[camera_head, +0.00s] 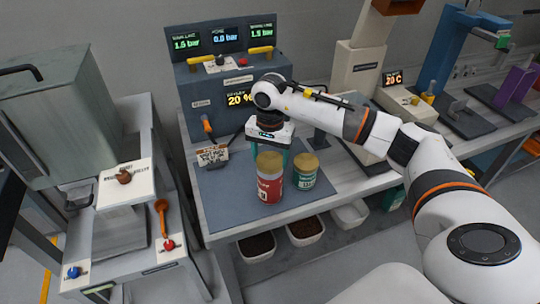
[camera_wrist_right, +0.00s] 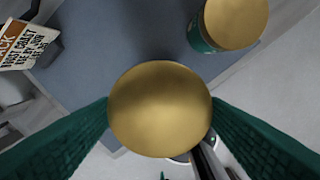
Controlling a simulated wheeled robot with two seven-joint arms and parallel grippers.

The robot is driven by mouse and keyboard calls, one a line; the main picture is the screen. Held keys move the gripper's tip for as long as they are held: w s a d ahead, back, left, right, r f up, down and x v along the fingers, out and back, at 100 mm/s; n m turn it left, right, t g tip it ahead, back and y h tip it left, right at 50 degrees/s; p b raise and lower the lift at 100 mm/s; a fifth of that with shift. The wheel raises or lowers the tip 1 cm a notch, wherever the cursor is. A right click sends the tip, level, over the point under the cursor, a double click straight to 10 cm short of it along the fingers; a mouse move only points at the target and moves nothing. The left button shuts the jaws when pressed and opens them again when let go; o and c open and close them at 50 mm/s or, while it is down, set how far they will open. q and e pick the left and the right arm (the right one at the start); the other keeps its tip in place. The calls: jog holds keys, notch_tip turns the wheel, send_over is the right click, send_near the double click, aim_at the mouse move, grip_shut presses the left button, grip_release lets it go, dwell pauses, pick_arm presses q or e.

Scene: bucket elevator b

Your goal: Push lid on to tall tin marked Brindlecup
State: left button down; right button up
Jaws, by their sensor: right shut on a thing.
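A tall red tin (camera_head: 269,188) with a gold lid (camera_head: 270,162) stands upright on the grey-blue mat. The lid sits at its top, but I cannot tell whether it is fully down. A shorter green tin (camera_head: 305,178) with a gold top stands just right of it and shows in the right wrist view (camera_wrist_right: 198,38). The names on both tins are too small to read. My right gripper (camera_head: 269,157) points down behind and over the red tin. In the right wrist view its green fingers are shut on the gold lid (camera_wrist_right: 160,108). My left gripper is out of view.
A grey machine (camera_head: 205,88) with pressure displays stands behind the mat (camera_head: 225,205). A small sign (camera_head: 212,156) stands left of the tins. Bins of dark material (camera_head: 257,246) sit below the bench front. The mat's left front is clear.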

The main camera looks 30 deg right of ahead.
jog(key=shift+f+b, duration=0.55)
jog(key=shift+b, duration=0.25)
dwell(1.0)
dwell(0.4)
jog(key=o, duration=1.2)
jog(key=shift+r+p, duration=2.3)
jog(key=shift+r, duration=1.7)
